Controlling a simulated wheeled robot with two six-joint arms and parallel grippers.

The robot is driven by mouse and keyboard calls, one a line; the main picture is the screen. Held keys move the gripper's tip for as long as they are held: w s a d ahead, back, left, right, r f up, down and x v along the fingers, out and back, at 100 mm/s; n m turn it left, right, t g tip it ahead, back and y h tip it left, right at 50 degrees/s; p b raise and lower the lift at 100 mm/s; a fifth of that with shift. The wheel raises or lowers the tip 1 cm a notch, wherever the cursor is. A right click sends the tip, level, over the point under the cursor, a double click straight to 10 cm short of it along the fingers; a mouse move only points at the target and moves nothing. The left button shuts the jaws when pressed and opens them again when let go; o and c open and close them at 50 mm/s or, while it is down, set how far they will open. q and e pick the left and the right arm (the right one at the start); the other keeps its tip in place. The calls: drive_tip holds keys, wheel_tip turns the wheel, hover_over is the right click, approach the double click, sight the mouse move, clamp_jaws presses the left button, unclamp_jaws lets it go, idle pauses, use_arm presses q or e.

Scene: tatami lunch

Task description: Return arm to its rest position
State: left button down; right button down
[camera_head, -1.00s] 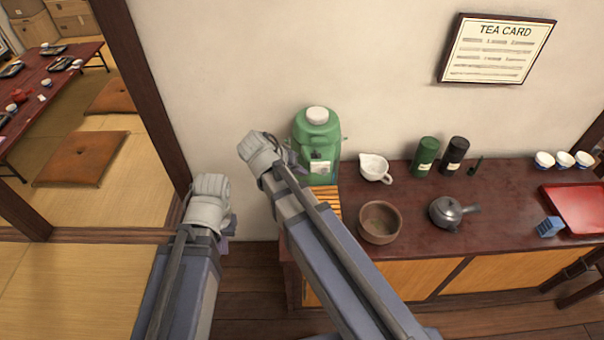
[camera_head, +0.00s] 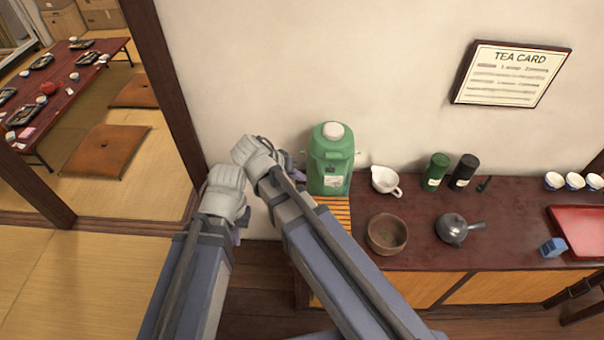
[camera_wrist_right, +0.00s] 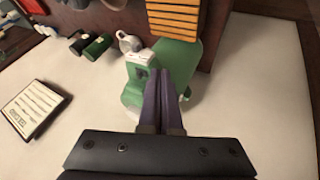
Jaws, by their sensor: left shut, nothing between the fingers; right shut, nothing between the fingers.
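My right arm reaches in from the lower right of the head view. Its gripper (camera_head: 297,172) is mostly hidden behind its own wrist, just left of the green dispenser (camera_head: 331,165). In the right wrist view its two purple fingers (camera_wrist_right: 165,75) lie together, shut and empty, in front of the green dispenser (camera_wrist_right: 192,58). Whether they touch it, I cannot tell. My left arm comes up from the lower left. Its gripper (camera_head: 238,235) shows only a little purple below the wrist and appears empty. The two wrists are very close together.
A dark red counter (camera_head: 440,200) holds a white pourer (camera_head: 384,181), brown bowl (camera_head: 387,234), grey teapot (camera_head: 452,229), canisters, cups and a red tray (camera_head: 585,228). A wooden post (camera_head: 165,80) stands left, with tatami (camera_head: 60,290) beyond.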

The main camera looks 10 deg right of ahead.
idle(0.5)
drive_tip(key=s+d+f+n+g+y, duration=0.2)
drive_tip(key=s+d+f+n+y, duration=0.2)
drive_tip(key=s+y, duration=0.3)
drive_tip(key=s+a+f+n+g+h+b, duration=0.1)
drive_tip(key=s+a+n, duration=0.3)
drive_tip(key=a, duration=0.7)
drive_tip(key=shift+s+a+f, duration=0.15)
drive_tip(key=shift+s+a, duration=0.15)
drive_tip(key=shift+s, duration=0.4)
idle(0.3)
